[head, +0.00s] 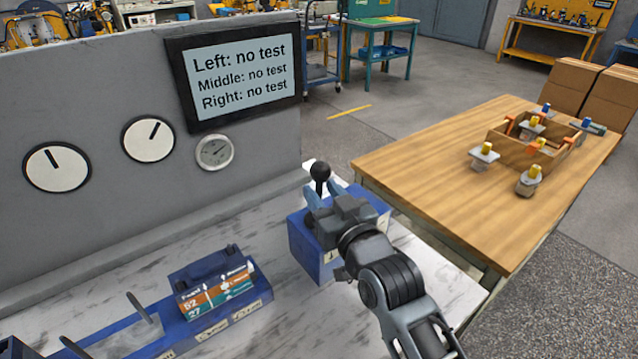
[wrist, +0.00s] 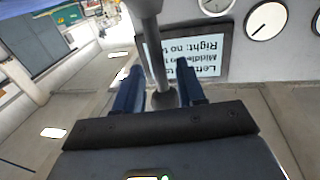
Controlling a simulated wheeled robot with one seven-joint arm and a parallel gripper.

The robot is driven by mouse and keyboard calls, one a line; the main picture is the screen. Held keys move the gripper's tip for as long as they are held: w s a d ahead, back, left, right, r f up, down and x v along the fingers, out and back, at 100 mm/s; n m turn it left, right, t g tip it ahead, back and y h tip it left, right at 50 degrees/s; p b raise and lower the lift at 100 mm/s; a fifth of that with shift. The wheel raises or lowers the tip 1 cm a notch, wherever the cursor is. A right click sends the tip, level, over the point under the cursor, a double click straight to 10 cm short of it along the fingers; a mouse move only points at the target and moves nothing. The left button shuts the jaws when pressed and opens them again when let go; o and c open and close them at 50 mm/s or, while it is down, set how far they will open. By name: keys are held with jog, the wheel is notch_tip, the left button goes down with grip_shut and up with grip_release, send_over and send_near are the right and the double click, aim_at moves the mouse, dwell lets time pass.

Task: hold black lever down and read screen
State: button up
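The black lever's ball knob (head: 320,171) stands up above a blue box (head: 306,252) at the table's right end. My gripper (head: 325,190) is at the lever, with its blue fingers on either side. In the wrist view, the grey rod (wrist: 155,50) and dark knob (wrist: 163,100) lie between the fingers of my gripper (wrist: 160,85). Gaps show on both sides, so it looks open, not clamped. The screen (head: 240,74) reads "Left: no test", "Middle: no test", "Right: no test". It appears upside down and partly hidden in the wrist view (wrist: 208,62).
A blue fixture (head: 222,318) with an orange, white and teal labelled block (head: 215,290) lies left of the lever box. A grey wall panel holds dials (head: 57,168). A wooden table (head: 430,170) with a tray and several yellow-topped parts stands to the right.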

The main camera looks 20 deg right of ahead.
jog(key=shift+w+a, duration=0.1)
jog(key=shift+w, duration=0.9)
grip_shut()
